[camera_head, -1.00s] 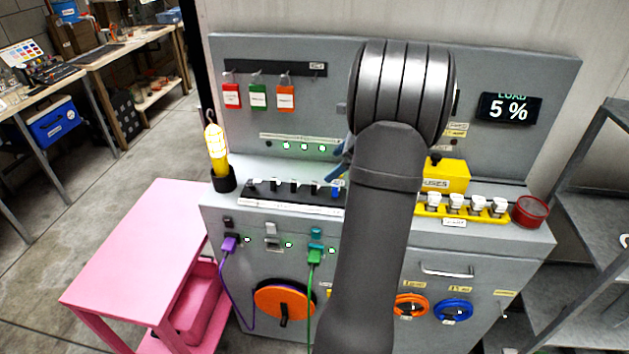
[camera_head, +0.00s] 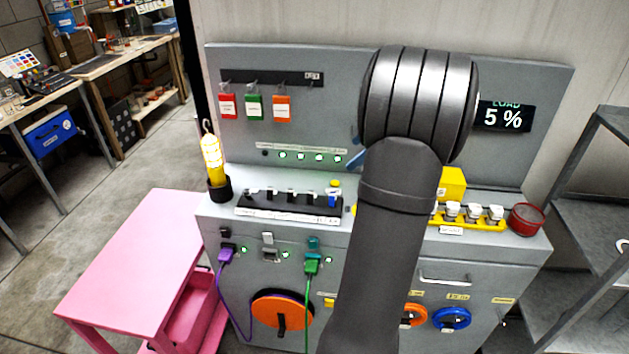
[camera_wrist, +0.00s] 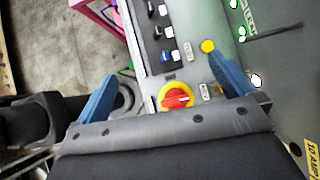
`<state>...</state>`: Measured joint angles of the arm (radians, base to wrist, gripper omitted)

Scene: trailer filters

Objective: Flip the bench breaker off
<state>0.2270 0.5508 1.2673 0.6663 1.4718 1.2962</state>
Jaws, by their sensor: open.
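A black breaker strip (camera_head: 290,206) with a row of small toggles lies on the bench top, left of my arm. Its right-end toggle (camera_head: 332,198) is blue, and the others are dark with pale tops. I cannot read which one is labelled bench. In the wrist view the blue toggle (camera_wrist: 168,57) and darker ones show ahead, between the directions of my two blue fingers. My gripper (camera_wrist: 162,67) is open and empty, its fingers wide apart. In the head view my arm hides most of it; a blue finger (camera_head: 355,158) shows above the strip's right end.
A red-and-yellow rotary knob (camera_wrist: 176,96) sits close between my fingers, with a yellow button (camera_wrist: 208,46) nearby. A yellow lamp (camera_head: 213,160) stands left of the strip. White-capped fuses (camera_head: 474,213) and a red tin (camera_head: 526,219) stand right. A display (camera_head: 503,116) reads 5 %.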

